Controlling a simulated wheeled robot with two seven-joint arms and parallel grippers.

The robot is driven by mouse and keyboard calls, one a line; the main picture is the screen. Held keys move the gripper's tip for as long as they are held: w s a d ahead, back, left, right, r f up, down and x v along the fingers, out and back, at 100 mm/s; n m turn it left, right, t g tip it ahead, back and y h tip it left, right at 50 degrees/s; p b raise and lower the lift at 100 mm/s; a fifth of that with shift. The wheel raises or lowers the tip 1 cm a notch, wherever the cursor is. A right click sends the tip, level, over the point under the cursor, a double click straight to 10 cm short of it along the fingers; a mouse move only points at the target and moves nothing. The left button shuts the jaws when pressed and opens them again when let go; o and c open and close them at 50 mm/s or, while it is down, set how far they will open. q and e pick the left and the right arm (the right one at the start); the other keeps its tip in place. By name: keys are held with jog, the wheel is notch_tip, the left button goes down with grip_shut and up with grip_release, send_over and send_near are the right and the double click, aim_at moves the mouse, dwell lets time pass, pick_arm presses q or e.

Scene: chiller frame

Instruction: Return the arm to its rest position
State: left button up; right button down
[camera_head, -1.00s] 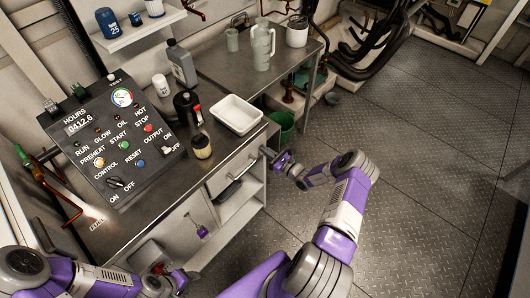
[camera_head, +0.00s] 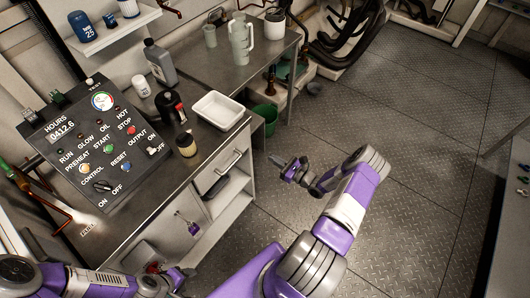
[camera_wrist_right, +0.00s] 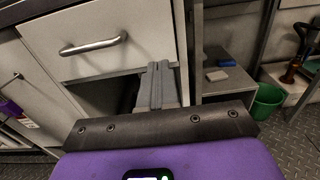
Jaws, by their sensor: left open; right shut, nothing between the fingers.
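My right arm reaches out from the bottom of the head view, in purple and grey. Its gripper (camera_head: 278,161) is shut and empty, in the air over the floor to the right of the cabinet (camera_head: 237,190). In the right wrist view its two grey fingers (camera_wrist_right: 158,84) are together, in front of the cabinet's drawer (camera_wrist_right: 93,45) and open shelf, apart from the handle as far as I can tell. My left arm lies along the lower left edge of the head view. Its gripper (camera_head: 183,275) is open, low by the cabinet front; its fingers are small and partly unclear.
A control panel (camera_head: 105,150), a white tray (camera_head: 220,110) and bottles stand on the counter. A green bucket (camera_head: 265,118) sits on the floor beyond the cabinet and also shows in the right wrist view (camera_wrist_right: 267,101). The metal floor (camera_head: 420,150) to the right is clear.

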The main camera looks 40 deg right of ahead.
jog(key=shift+s+d, duration=0.2)
jog(key=shift+s, duration=0.5)
jog(key=s+a+f+n+g+y, duration=0.1)
jog(key=a+n+g+y, duration=0.35)
jog(key=a, duration=0.65)
jog(key=s+a+f+n+g+y, duration=0.25)
jog(key=a+n+g, duration=0.3)
jog(key=a, duration=0.55)
jog(key=s+a+r+n+g+h, duration=0.1)
jog(key=s+a+n+g+h, duration=0.5)
jog(key=n, duration=1.4)
jog(key=s+a+h, duration=0.1)
jog(key=s+a, duration=0.3)
jog(key=a, duration=0.1)
jog(key=shift+s+a+r+n+g, duration=0.15)
jog(key=shift+s+r+n+g, duration=0.15)
jog(key=shift+r+g, duration=0.1)
